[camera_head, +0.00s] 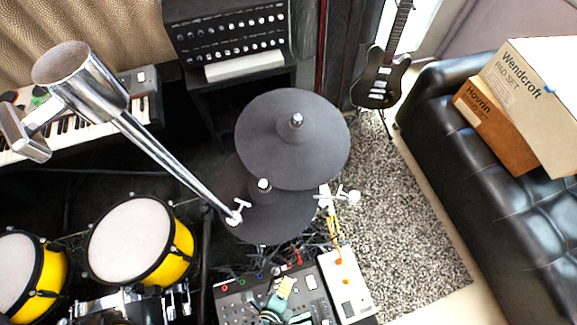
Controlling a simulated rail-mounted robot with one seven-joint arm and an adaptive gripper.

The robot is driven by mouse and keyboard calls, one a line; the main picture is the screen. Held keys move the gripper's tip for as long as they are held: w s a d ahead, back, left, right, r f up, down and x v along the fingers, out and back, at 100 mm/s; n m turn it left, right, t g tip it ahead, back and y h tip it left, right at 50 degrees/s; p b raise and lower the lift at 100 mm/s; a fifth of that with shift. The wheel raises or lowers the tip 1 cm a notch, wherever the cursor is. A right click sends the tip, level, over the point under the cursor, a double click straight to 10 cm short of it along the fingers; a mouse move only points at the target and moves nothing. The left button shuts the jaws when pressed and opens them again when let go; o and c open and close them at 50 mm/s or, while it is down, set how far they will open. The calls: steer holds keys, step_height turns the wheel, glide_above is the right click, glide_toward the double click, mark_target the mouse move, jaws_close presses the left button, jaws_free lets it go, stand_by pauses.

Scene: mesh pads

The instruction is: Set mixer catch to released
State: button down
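A dark grey panel (232,305) with small knobs and colored plugs lies at the bottom edge of the view and looks like a mixer. It is cut off by the frame. A black unit (228,38) with rows of light knobs stands at the top and may also be a mixer. I cannot tell which one the task means, and I cannot make out a catch or its state on either. My gripper does not show.
A chrome tube stand (150,145) crosses the left side. Dark cymbal pads (270,140) fill the middle. Yellow drums (130,240) stand lower left. A white-topped box (350,285) adjoins the panel. A black sofa (450,130) holds cartons at right. The speckled rug (420,240) is largely clear.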

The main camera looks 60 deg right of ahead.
mark_target(289, 270)
steer(key=c, duration=1.8)
jaws_free()
steer(key=p+v, duration=0.2)
steer(key=v, duration=0.3)
steer(key=shift+r+p, duration=0.2)
steer(key=shift+p, duration=0.2)
steer(key=shift+s+a+r, duration=0.1)
steer(key=shift+s, duration=0.2)
jaws_close()
steer(key=a+b, duration=0.1)
steer(key=w+a+b, duration=0.1)
steer(key=a+b, duration=0.1)
steer(key=w+a+b, duration=0.1)
steer(key=b, duration=0.1)
steer(key=shift+a+r, duration=0.1)
steer(key=shift+a, duration=0.2)
steer(key=shift+a+b, duration=0.4)
steer(key=shift+s+d+r, duration=0.15)
steer(key=shift+r, duration=0.05)
steer(key=shift+f, duration=0.1)
steer(key=b+x, duration=0.4)
steer(key=x, duration=0.6)
steer(key=shift+f, duration=0.1)
steer(key=d+b, duration=0.1)
steer(key=d, duration=0.2)
steer(key=shift+d, duration=0.5)
